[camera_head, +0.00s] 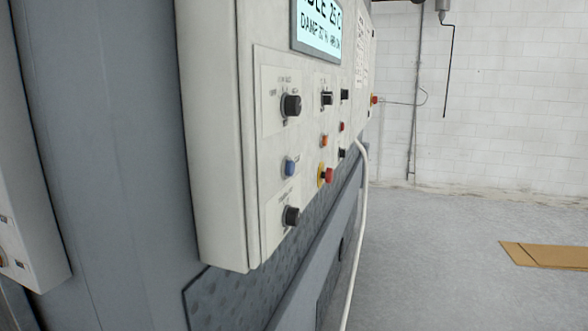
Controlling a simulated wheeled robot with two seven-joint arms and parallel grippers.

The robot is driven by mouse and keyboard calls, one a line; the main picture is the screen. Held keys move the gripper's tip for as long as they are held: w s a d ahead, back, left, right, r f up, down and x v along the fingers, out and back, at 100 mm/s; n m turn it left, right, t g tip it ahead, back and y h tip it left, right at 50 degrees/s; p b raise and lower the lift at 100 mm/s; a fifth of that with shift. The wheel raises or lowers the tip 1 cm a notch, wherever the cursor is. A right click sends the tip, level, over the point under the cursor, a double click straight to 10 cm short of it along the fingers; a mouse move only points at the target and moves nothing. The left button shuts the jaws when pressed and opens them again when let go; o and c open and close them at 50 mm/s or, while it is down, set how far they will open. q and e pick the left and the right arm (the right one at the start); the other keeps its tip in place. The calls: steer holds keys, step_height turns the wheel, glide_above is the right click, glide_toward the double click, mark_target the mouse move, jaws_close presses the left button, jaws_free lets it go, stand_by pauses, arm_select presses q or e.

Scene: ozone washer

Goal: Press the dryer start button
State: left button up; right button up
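A pale control box (216,130) is mounted on a grey machine and is seen at a steep angle. Its face carries black knobs, including an upper one (291,105) and a lower one (291,215). A blue button (290,167) sits between them at the left. An orange button (324,141) and a red emergency-type button on a yellow base (326,175) are to its right. A lit display (318,27) is above. The labels are too small to read, so I cannot tell which is the dryer start button. Neither gripper shows.
A second pale panel (25,215) is at the left edge. A white cable (362,215) hangs beside the machine. Open grey floor (450,255) lies to the right, with a flat brown sheet (550,255) on it. A white block wall (500,100) is behind.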

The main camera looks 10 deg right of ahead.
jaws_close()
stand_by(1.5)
